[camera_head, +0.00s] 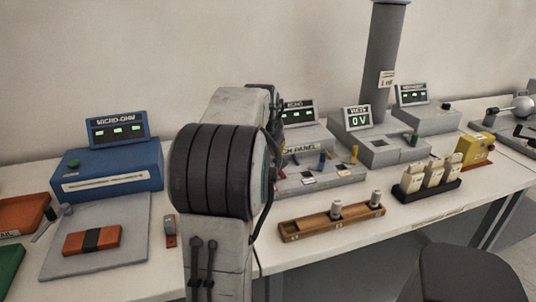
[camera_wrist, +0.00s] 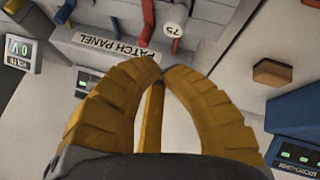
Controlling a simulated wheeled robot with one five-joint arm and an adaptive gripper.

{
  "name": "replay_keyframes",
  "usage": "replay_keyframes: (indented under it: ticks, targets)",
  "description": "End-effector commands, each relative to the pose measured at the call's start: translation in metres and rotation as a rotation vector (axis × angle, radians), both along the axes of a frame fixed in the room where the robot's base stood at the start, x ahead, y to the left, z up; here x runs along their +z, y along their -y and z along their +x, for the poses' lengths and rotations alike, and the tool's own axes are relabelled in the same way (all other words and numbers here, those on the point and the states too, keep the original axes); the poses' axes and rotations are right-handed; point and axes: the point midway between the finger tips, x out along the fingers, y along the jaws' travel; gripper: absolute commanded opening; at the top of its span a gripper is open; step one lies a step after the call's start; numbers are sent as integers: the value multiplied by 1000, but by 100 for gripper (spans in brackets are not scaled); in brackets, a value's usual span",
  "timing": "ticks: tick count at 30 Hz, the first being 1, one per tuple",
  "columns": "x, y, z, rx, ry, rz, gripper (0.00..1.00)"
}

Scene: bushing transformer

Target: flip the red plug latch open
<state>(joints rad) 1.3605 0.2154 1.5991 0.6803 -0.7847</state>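The patch panel (camera_head: 318,175) is a grey block in the head view, with blue and yellow levers; my arm hides its left part. In the wrist view the panel (camera_wrist: 105,48) is upside down at the top. My gripper (camera_wrist: 162,68) has yellow ribbed fingers whose tips come together just below the panel's edge in the picture. Nothing is seen held. My arm hides the gripper in the head view.
A white round end marked 75 (camera_wrist: 175,18) is close to the red piece. The blue micro-ohm meter (camera_head: 110,165) stands left of my arm. A wooden rack (camera_head: 310,224) lies at the table's front edge. The volts meter (camera_head: 375,140) stands right of the panel.

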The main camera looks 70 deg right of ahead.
Motion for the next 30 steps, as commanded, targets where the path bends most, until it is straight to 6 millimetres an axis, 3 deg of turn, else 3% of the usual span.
replay_keyframes:
  ticks: [16,30]
  targets:
    - [-60,43,9,0,-1,3,0]
    - [-71,52,11,0,0,1,0]
